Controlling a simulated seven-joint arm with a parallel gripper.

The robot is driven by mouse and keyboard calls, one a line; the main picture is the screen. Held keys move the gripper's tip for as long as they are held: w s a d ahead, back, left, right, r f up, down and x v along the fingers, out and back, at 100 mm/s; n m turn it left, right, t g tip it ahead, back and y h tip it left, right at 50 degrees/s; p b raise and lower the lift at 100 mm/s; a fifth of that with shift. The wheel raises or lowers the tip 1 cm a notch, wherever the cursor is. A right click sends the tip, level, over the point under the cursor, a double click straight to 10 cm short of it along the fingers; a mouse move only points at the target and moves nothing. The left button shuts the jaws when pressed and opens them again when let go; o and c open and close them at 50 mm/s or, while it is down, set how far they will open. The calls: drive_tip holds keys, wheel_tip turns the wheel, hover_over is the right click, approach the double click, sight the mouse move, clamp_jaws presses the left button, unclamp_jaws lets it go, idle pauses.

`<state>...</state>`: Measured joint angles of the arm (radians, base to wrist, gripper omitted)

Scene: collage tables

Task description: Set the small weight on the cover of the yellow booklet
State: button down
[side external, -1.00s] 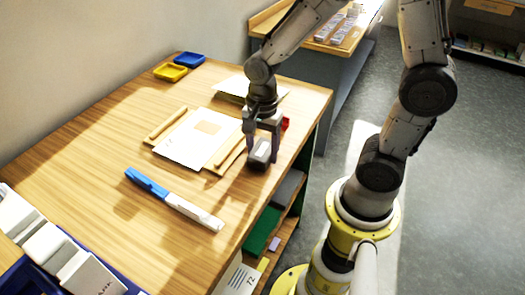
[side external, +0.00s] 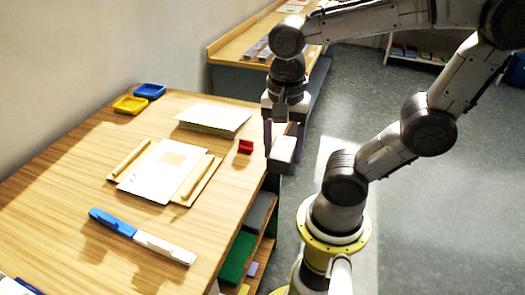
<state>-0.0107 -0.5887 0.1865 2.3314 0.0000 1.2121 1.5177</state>
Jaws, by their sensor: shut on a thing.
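My gripper (side external: 284,144) points down by the table's right edge and is shut on a small block, grey with a pale top, seemingly the small weight (side external: 283,151). The block looks raised, at or just beyond the edge; its exact height is hard to judge. No clearly yellow booklet shows. A pale, flat booklet-like stack (side external: 214,117) lies at the back of the table, left of my gripper. A white sheet (side external: 150,180) with a tan patch lies on a tan board, further left and nearer the camera.
A small red object (side external: 246,147) stands between the board and my gripper. Yellow (side external: 130,105) and blue (side external: 150,91) trays sit at the back left. Shelves (side external: 248,240) are under the right edge.

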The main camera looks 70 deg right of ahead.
drive_tip(key=shift+s+r, duration=0.25)
drive_tip(key=shift+s, duration=0.2)
drive_tip(key=w+d+r+n, duration=0.2)
drive_tip(key=w+r, duration=0.5)
drive_tip(key=w, duration=0.4)
drive_tip(key=m, duration=0.3)
hover_over(210, 118)
drive_tip(key=f, duration=1.1)
drive_tip(key=shift+a, duration=0.2)
drive_tip(key=shift+f, duration=1.75)
drive_tip(key=shift+f, duration=2.2)
